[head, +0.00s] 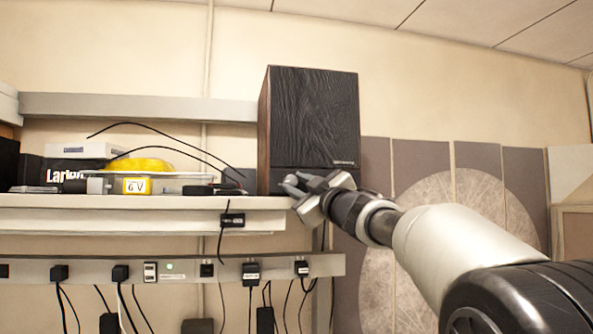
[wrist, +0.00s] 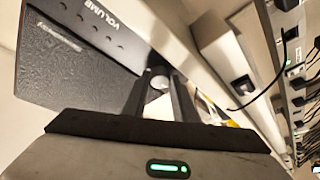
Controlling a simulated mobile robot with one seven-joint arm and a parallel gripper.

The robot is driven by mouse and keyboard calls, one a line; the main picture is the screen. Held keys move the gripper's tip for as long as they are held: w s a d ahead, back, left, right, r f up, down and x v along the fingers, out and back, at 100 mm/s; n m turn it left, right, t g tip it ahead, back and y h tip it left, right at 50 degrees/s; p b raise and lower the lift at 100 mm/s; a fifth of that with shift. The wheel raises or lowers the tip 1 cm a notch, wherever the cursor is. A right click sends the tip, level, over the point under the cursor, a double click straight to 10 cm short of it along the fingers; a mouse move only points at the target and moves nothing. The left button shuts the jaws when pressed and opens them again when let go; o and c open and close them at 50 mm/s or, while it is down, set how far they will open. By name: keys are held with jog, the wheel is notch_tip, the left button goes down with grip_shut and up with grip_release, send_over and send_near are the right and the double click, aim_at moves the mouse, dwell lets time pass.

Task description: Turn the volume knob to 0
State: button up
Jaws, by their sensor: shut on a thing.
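A dark speaker (head: 312,115) with a black textured front and wooden side stands upright at the right end of the shelf. In the wrist view the speaker (wrist: 75,75) appears tilted, with the word VOLUME on its lower panel. The volume knob (wrist: 157,84) shows as a pale round end between my fingers. My gripper (head: 290,184) is at the bottom of the speaker's front. In the wrist view my gripper (wrist: 158,85) is shut on the knob, one finger on each side. The knob's pointer and any scale marks are hidden or too small to read.
The shelf (head: 150,201) holds a yellow object (head: 140,165), a box marked 6V (head: 137,186) and loose black cables left of the speaker. A power strip (head: 190,268) with several plugs and hanging cords runs below. Wall panels (head: 420,165) stand behind my arm.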

jog(key=shift+n+g+p, duration=0.35)
jog(key=shift+n+g, duration=0.25)
jog(key=shift+n, duration=0.7)
jog(key=o, duration=1)
jog(key=shift+o, duration=0.2)
